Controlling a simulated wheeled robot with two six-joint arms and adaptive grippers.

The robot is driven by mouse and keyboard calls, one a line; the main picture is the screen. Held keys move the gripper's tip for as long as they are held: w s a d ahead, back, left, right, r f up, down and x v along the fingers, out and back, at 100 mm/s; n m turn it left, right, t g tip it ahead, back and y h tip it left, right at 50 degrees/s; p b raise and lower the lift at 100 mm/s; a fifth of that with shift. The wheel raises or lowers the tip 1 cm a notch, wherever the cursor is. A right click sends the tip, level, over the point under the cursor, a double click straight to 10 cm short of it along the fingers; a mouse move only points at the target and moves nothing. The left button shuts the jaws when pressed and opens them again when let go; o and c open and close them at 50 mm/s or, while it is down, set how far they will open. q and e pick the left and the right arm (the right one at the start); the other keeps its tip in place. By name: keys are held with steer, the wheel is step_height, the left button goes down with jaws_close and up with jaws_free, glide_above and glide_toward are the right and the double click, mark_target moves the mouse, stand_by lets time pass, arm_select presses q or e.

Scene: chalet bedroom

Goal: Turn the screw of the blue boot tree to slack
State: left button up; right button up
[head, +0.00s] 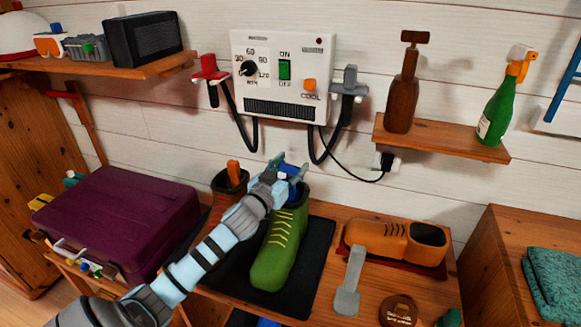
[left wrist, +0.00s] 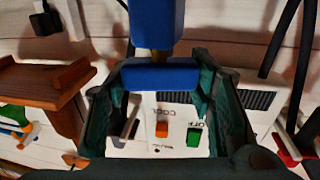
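A green boot (head: 275,250) with yellow laces stands on a dark mat (head: 316,262) on the bench. The blue boot tree (head: 301,192) is at its top, largely hidden by my left gripper (head: 288,169). In the left wrist view the tree's blue body (left wrist: 156,22) shows at the top, with a brass-coloured screw (left wrist: 155,55) running to a blue cross handle (left wrist: 160,76). The left gripper's two fingers (left wrist: 161,85) stand at either end of this handle and appear to touch it. My right gripper is in neither view.
A brown boot (head: 228,186) with an orange tree stands close left of the green boot. The wall dryer unit (head: 283,76) with hanging hoses is behind.

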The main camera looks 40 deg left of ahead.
arm_select(q)
steer(key=shift+c, duration=0.9)
steer(key=n+y+b, duration=0.1)
steer(key=y, duration=0.1)
steer(key=n+g+y, duration=0.1)
steer(key=n+y, duration=0.1)
steer(key=shift+f+g+y+b, duration=0.15)
steer(key=shift+g+y+b, duration=0.15)
steer(key=shift+b, duration=0.05)
steer(key=shift+n+y, duration=0.3)
steer(key=shift+n, duration=0.1)
steer(key=o, duration=1.2)
steer(key=shift+s+d, duration=0.15)
steer(key=shift+s, duration=0.15)
steer(key=v, duration=1.1)
steer(key=shift+s+d+r, duration=0.1)
steer(key=shift+d+r, duration=0.05)
steer(key=shift+r, duration=0.1)
